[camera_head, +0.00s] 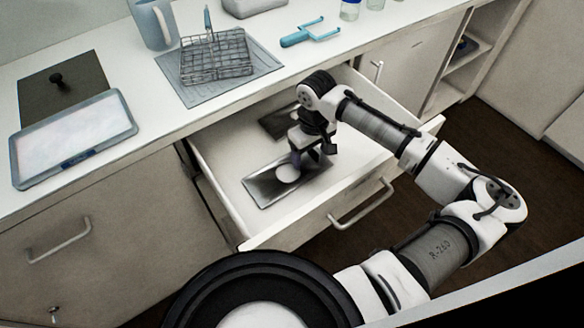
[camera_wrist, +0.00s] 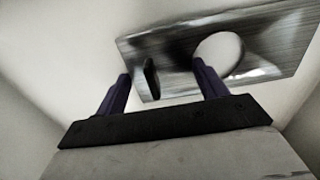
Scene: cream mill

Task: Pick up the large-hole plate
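The large-hole plate (camera_head: 262,188) is a shiny metal rectangle lying on the bottom of the open drawer, with a big round hole towards its middle. In the wrist view the plate (camera_wrist: 178,48) shows the hole on the right and a dark upright knob (camera_wrist: 150,78) to the left of it. My gripper (camera_head: 311,156) is inside the drawer above the plate's far right end. In the wrist view my gripper (camera_wrist: 161,72) is open, its two purple fingers apart, with the knob appearing between them. Whether either finger touches the knob cannot be told.
A second, darker plate (camera_head: 276,124) lies further back in the drawer, partly behind my gripper. The drawer walls (camera_head: 222,198) enclose this space closely. The counter above holds a wire rack (camera_head: 215,62), a jug (camera_head: 152,24), a tray (camera_head: 72,138) and a dark knobbed plate (camera_head: 82,84).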

